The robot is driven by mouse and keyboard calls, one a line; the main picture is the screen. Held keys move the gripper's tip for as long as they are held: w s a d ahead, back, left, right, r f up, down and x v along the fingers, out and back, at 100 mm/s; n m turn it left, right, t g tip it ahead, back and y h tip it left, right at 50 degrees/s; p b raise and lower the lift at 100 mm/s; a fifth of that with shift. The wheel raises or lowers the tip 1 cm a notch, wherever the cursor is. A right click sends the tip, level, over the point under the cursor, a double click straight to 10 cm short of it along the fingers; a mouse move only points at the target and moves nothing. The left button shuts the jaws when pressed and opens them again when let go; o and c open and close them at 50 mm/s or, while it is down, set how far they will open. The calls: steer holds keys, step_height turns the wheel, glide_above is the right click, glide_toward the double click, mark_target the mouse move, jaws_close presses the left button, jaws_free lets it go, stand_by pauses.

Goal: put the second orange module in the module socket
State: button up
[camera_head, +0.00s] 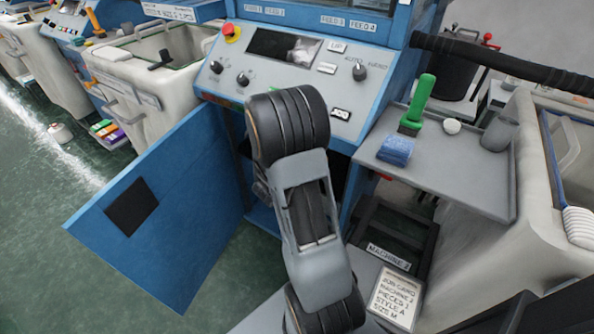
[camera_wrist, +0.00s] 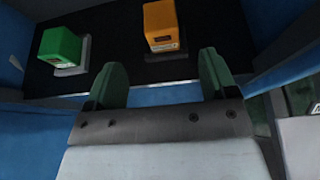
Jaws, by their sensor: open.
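In the wrist view an orange module (camera_wrist: 160,26) stands on a grey base on a dark shelf (camera_wrist: 110,68), just beyond my fingertips and slightly above the gap between them. A green module (camera_wrist: 60,45) sits on a similar grey base (camera_wrist: 83,55) to its left. My gripper (camera_wrist: 162,78) is open, its two green fingers apart with nothing between them. In the head view my arm reaches into the open blue cabinet of the machine and hides my gripper and the modules. I cannot tell which orange module this is, and no empty socket is clearly visible.
The blue cabinet door (camera_head: 165,205) stands open at left. The control panel (camera_head: 290,75) is above the opening. A grey side shelf (camera_head: 455,165) at right holds a green-handled tool (camera_head: 417,104) and a blue block (camera_head: 396,150). A card (camera_head: 395,298) lies at the front.

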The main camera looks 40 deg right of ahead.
steer(key=s+a+r+m+y, duration=0.3)
steer(key=a+r+m+y, duration=0.1)
steer(key=a+m, duration=0.3)
steer(key=s+a+r+m+y, duration=0.3)
steer(key=a+m, duration=0.4)
steer(key=a, duration=0.3)
steer(key=s+a+r+m+y, duration=0.3)
steer(key=a+r+m+y, duration=0.2)
steer(key=a+m, duration=0.2)
steer(key=shift+s+a+g+y, duration=0.15)
steer(key=shift+a+g+y, duration=0.25)
steer(key=shift+a, duration=0.45)
